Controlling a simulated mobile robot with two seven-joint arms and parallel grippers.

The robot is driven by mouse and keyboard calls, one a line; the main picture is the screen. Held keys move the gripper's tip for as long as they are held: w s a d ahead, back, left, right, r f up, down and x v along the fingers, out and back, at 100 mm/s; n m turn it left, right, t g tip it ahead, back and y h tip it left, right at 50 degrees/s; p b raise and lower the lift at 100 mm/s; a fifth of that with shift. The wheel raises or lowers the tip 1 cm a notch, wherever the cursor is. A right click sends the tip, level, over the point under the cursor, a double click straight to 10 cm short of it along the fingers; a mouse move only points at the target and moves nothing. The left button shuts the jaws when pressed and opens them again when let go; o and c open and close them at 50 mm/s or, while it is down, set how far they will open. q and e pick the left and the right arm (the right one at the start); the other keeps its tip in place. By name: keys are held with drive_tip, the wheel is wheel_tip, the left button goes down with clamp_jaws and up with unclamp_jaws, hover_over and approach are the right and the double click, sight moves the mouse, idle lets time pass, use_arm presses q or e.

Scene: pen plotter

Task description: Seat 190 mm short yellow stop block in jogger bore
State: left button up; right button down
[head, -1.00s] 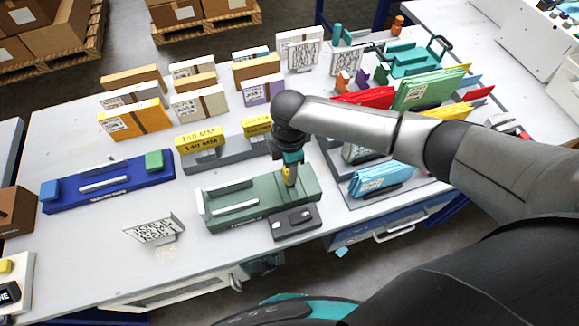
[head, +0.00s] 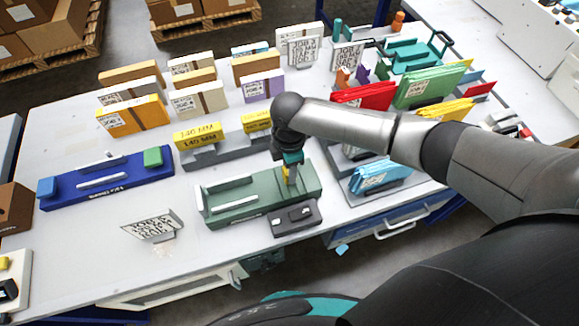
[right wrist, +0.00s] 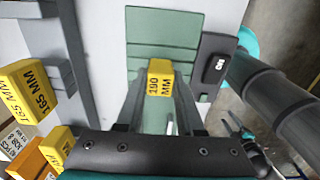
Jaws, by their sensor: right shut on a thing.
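The green jogger (head: 240,207) lies on the white table near its front edge, with a raised rail at its left end. My right gripper (head: 291,178) is over the jogger's right end. It is shut on the yellow stop block (head: 285,171). In the right wrist view the block (right wrist: 160,79) reads 190 MM and sits between the fingers (right wrist: 157,100), over the green surface of the jogger (right wrist: 160,28). The block's lower end and the bore are hidden, so I cannot tell whether they meet. My left gripper is out of view.
A grey rack (head: 226,149) behind the jogger holds yellow blocks marked 140 MM (head: 198,135). A dark control box (head: 295,218) sits at the jogger's front right. A blue fixture (head: 108,184) is at left, a sign (head: 153,226) in front, and blue envelopes (head: 380,176) at right.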

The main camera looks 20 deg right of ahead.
drive_tip(key=shift+f, duration=0.3)
drive_tip(key=shift+c, duration=2.3)
unclamp_jaws()
wheel_tip(320, 180, up, 15)
drive_tip(key=p, duration=0.2)
drive_tip(key=shift+r, duration=0.15)
